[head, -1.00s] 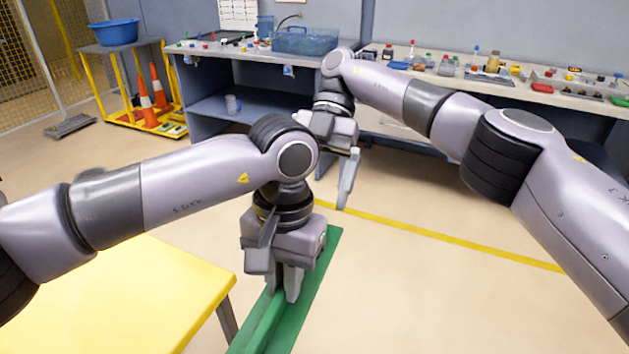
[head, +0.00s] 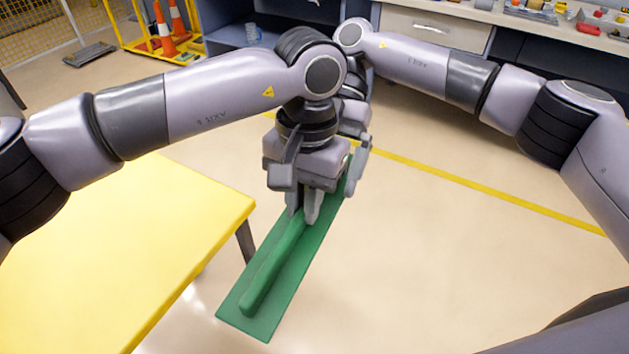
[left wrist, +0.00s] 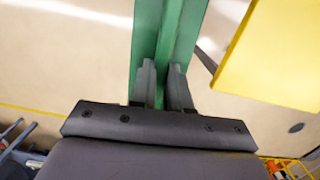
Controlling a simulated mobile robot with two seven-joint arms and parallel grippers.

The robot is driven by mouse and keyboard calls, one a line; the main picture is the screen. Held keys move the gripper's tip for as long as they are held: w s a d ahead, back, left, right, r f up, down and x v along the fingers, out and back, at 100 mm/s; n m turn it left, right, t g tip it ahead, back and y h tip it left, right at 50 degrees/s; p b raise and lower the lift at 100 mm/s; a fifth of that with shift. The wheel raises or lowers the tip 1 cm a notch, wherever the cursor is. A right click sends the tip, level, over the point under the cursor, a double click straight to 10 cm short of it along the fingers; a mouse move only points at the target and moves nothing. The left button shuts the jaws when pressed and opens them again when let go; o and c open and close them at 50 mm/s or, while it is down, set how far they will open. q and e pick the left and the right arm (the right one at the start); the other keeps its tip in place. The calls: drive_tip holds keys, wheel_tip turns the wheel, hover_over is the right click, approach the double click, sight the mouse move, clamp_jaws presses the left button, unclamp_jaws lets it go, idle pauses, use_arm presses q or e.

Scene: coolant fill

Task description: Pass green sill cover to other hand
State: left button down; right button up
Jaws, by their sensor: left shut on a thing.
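The green sill cover (head: 283,282) is a long flat strip with a raised rib along it. It hangs in the air over the floor, beside the yellow table. My left gripper (head: 311,215) is shut on its rib; the cover also shows between the fingers in the left wrist view (left wrist: 171,35), with the left gripper (left wrist: 162,68) around the rib. My right gripper (head: 357,175) is behind the left one, by the cover's far end. It is partly hidden by the left gripper and arm, so whether its fingers are open or touch the cover does not show.
A yellow table (head: 110,250) stands at the left, close to the cover. A workbench (head: 440,25) with small items runs along the back. Orange cones (head: 165,30) stand at the back left. The floor to the right is clear.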

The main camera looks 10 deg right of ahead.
drive_tip(key=shift+x, duration=1.4)
drive_tip(key=shift+c, duration=0.3)
drive_tip(key=c, duration=1)
use_arm(q)
drive_tip(key=c, duration=1)
unclamp_jaws()
